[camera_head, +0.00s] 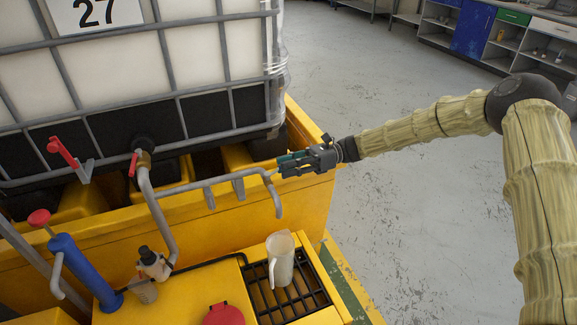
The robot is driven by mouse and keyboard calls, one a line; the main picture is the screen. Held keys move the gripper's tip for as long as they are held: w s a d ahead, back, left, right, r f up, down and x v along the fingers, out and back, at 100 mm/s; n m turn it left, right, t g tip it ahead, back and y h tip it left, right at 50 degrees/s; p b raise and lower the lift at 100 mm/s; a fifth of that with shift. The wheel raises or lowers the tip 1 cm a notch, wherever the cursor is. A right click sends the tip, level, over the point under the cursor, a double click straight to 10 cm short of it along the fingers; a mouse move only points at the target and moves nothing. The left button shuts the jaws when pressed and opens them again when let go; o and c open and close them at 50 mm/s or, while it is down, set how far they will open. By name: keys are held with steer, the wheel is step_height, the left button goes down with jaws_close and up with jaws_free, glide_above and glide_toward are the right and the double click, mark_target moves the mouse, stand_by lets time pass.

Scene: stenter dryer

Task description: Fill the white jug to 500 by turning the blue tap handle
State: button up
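The white jug (283,266) stands upright on a black grate at the lower middle, its handle toward the left. A grey pipe with a down-turned spout (277,200) ends above the jug. The blue tap handle (288,157) shows as a small teal piece at the end of that pipe, partly covered by my gripper (286,166). My gripper reaches in from the right with its fingers at the handle. It is too small to tell whether they are closed on it. The jug's scale and any liquid level cannot be read.
A caged white tank (110,70) marked 27 stands on a yellow bund (200,222). Red valve handles (62,152), a blue cylinder (82,270), a small bottle (153,262) and a red lid (223,315) are at left and front. The grey floor at right is open.

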jaws_close()
steer(key=shift+f, duration=0.1)
stand_by(0.6)
steer(key=shift+s+d+m+t+y+p, duration=0.1)
steer(key=shift+s+m+t+y+p, duration=0.25)
steer(key=shift+m+t+p, duration=0.55)
steer(key=shift+s+d+m+t+y+p, duration=0.1)
steer(key=shift+s+m+t+p, duration=0.4)
steer(key=shift+t, duration=0.65)
steer(key=shift+s+m+t+y+p, duration=0.3)
steer(key=shift+m+t+p, duration=0.3)
steer(key=shift+t+p, duration=0.35)
